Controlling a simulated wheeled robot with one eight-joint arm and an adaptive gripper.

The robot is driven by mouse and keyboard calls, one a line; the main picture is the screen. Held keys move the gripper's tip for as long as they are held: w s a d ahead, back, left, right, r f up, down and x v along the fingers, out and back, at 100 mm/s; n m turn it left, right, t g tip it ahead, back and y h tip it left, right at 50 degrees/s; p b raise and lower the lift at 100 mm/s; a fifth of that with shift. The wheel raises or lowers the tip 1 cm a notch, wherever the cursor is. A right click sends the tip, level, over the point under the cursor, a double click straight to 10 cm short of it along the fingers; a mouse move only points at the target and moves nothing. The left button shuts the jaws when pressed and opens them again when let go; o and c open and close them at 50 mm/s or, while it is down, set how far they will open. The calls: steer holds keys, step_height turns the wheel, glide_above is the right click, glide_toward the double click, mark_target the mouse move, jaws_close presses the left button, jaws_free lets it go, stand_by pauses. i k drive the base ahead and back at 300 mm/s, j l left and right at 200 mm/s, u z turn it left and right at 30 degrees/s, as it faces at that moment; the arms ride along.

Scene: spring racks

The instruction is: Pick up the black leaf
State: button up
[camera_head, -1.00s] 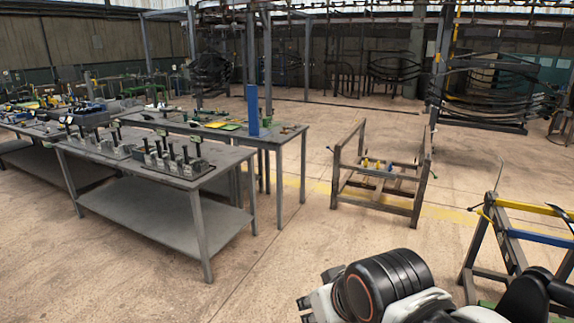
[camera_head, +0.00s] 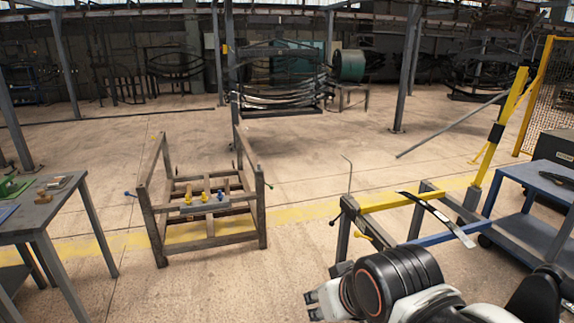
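A thin, curved black leaf (camera_head: 428,209) with a pale, shiny lower end lies across a stand with a yellow bar (camera_head: 388,202) and a blue bar (camera_head: 444,236), right of centre. Its pale end sticks out to the lower right. My gripper (camera_head: 312,305) is at the bottom centre, left of my black and white arm. Its two small fingertips look apart with nothing between them. It is well apart from the leaf, lower and to the left in the picture.
A grey metal frame (camera_head: 209,240) with yellow and blue parts stands left of centre. A table (camera_head: 38,218) is at the left edge. A blue-topped cart (camera_head: 540,178) is at the right. Racks of dark springs (camera_head: 285,98) stand behind. Open floor lies between.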

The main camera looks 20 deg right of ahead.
mark_target(468, 242)
steer(key=i+z, duration=0.1)
steer(key=i, duration=0.75)
steer(key=i+j, duration=0.1)
steer(key=i, duration=0.8)
steer(key=i+z, duration=0.25)
steer(key=z, duration=0.2)
steer(key=i+z, duration=0.25)
steer(key=z, duration=0.2)
steer(key=i+j+z, duration=0.2)
steer(key=z, duration=0.25)
steer(key=i+z, duration=0.2)
steer(key=z, duration=0.3)
steer(key=i+z, duration=0.15)
steer(key=z, duration=0.35)
steer(key=i+j+z, duration=0.15)
steer(key=z, duration=0.3)
steer(key=i+j+z, duration=0.15)
steer(key=z, duration=0.35)
